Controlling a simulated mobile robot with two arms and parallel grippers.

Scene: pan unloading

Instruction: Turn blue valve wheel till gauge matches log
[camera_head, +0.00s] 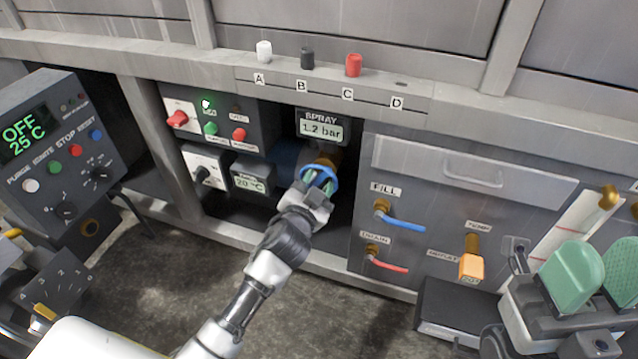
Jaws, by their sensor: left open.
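The blue valve wheel (334,171) sits on a brass fitting in the recess under the spray gauge (322,129), which reads 1.2 bar. My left gripper (319,181) is at the wheel with its green-padded fingers open, overlapping the rim. I cannot tell whether the fingers touch it. The gripper hides the lower part of the wheel. My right gripper (603,278) is at the right edge, far from the wheel, with its two green pads apart and nothing seen between them. I cannot make out a log.
A control box (62,150) at left reads OFF 25 C. Switch panels (212,132) are left of the wheel. Blue (405,224) and red (388,265) levers and an orange thermometer (471,268) are on the right panel. White, black and red pegs stand on the ledge (430,92) above.

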